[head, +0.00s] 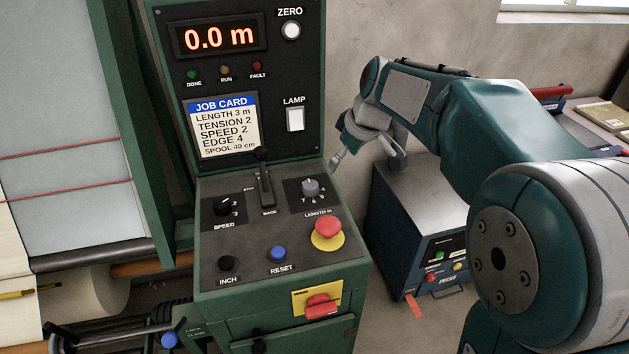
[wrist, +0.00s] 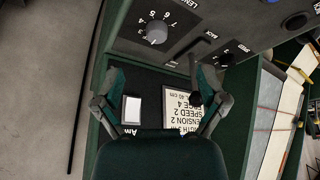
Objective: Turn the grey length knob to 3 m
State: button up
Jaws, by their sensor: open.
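The grey length knob (head: 311,187) sits at the upper right of the sloped control panel, above the label LENGTH m. In the wrist view the knob (wrist: 155,32) shows at the top, with numbers around it. I cannot tell surely which number its mark points at. My gripper (head: 368,159) is open and empty, up and to the right of the knob and apart from it. In the wrist view both fingers of my gripper (wrist: 162,82) are spread, with the knob beyond the tips. The display (head: 219,38) reads 0.0 m, and the job card (head: 222,126) says LENGTH 3 m.
A black lever (head: 265,185) stands left of the knob, and the speed knob (head: 223,206) is farther left. A red emergency button (head: 328,228) on a yellow base is just below the knob. A blue-grey box (head: 415,215) stands right of the console.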

jog(key=n, duration=0.2)
send_near(311, 184)
jog(key=shift+g, duration=0.3)
jog(key=x, duration=0.9)
jog(key=shift+w+a+r, duration=0.15)
jog(key=shift+w+a, duration=0.05)
jog(key=shift+w, duration=0.05)
jog(key=shift+w+f, duration=0.1)
jog(key=shift+f, duration=0.3)
jog(key=shift+d, duration=0.15)
jog(key=c, duration=1.2)
